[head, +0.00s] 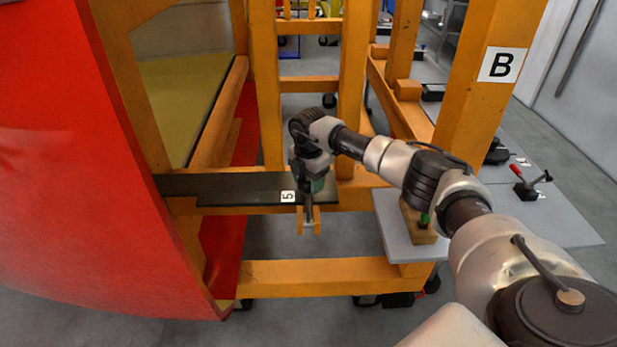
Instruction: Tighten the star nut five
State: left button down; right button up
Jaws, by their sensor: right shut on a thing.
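My right arm reaches in from the right, and its right gripper (309,225) points down at the front edge of a dark bar (245,188) on the orange frame. The gripper is just right of a white label with a 5 (288,196). It is shut on a small dark part between its fingers, at the place of star nut five. The nut's shape is mostly hidden by the gripper, so I cannot tell how tight it sits. My left gripper is out of view.
A large red nosecone shell (60,180) fills the left side. Orange frame posts stand behind and right of the gripper, one marked B (502,65). A grey shelf (400,235) carries a wooden block (417,222) beneath my arm. A toggle clamp (529,184) stands further right.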

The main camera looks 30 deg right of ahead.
jog(key=shift+r+m+p, duration=0.1)
jog(key=shift+m+p, duration=0.2)
jog(key=shift+m, duration=0.8)
jog(key=o, duration=0.9)
notch_tip(320, 180, up, 11)
jog(key=b, duration=0.3)
